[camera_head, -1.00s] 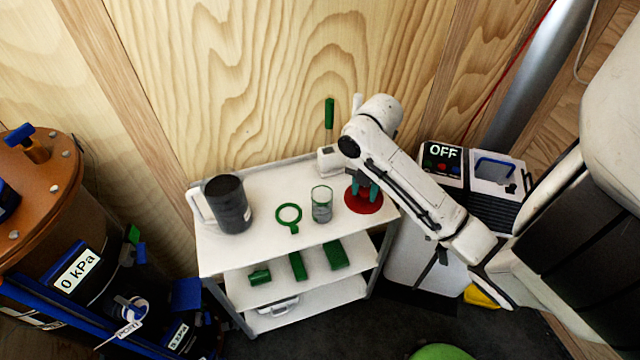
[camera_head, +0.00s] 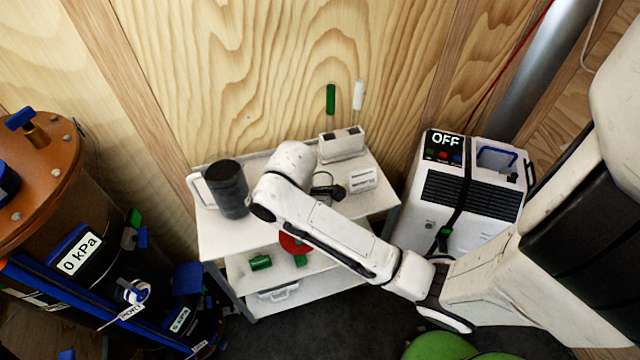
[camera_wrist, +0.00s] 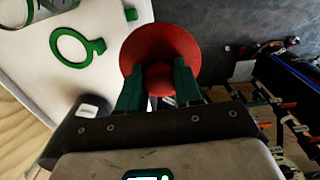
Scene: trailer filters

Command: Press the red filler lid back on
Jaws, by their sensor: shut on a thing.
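The red filler lid (camera_head: 293,243) shows below my arm at the front edge of the white cart. In the wrist view the lid (camera_wrist: 160,45) is a red disc with a round knob. My gripper (camera_wrist: 159,82) has its two green fingers closed on either side of the knob. The lid is held off the cart top, out past its edge with the dark floor beyond. In the head view my forearm hides the gripper and part of the lid. I cannot tell where the filler opening is.
The cart (camera_head: 222,245) carries a dark jug (camera_head: 228,190). A green ring (camera_wrist: 56,46) lies on its top in the wrist view. A brown tank (camera_head: 60,175) with a 0 kPa gauge (camera_head: 80,254) stands left. A white machine marked OFF (camera_head: 466,200) stands right.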

